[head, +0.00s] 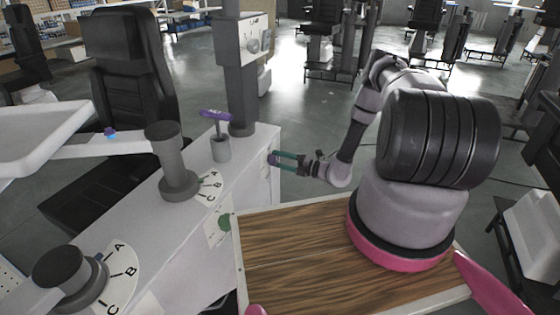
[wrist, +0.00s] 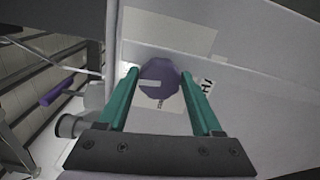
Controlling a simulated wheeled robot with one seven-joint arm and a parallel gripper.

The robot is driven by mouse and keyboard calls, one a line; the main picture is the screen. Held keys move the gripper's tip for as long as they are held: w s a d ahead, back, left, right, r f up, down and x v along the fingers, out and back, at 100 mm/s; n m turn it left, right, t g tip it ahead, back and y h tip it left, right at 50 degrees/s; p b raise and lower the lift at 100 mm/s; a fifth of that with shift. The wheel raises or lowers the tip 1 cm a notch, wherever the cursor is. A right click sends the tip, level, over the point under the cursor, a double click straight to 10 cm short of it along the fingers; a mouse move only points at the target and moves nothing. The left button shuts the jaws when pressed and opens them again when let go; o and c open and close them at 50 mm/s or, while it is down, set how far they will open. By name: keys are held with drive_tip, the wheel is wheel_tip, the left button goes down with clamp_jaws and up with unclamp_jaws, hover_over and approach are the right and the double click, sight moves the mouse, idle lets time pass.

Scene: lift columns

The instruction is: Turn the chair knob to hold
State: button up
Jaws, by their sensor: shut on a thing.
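In the wrist view a purple, many-sided knob (wrist: 160,79) with a pale bar mark sits on the light panel. The two teal fingers of my gripper (wrist: 158,88) stand on either side of it, shut on it at their tips. In the head view my gripper (head: 292,163) reaches the side of the white cabinet, where the purple knob (head: 272,157) shows only as a small patch.
The white console (head: 150,215) carries a grey dial (head: 177,165) and a nearer dark dial (head: 65,272), both with lettered plates. A purple-topped lever (head: 216,115) stands by the grey column (head: 242,95). A black chair (head: 125,75) is behind. A wooden top (head: 295,255) lies in front.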

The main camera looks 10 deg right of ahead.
drive_tip(key=shift+d+f+m, duration=0.1)
drive_tip(key=shift+m, duration=0.6)
drive_tip(key=o, duration=1.4)
drive_tip(key=shift+c, duration=0.2)
drive_tip(key=v, duration=1)
drive_tip(key=shift+s+d, duration=0.2)
drive_tip(key=shift+d, duration=0.1)
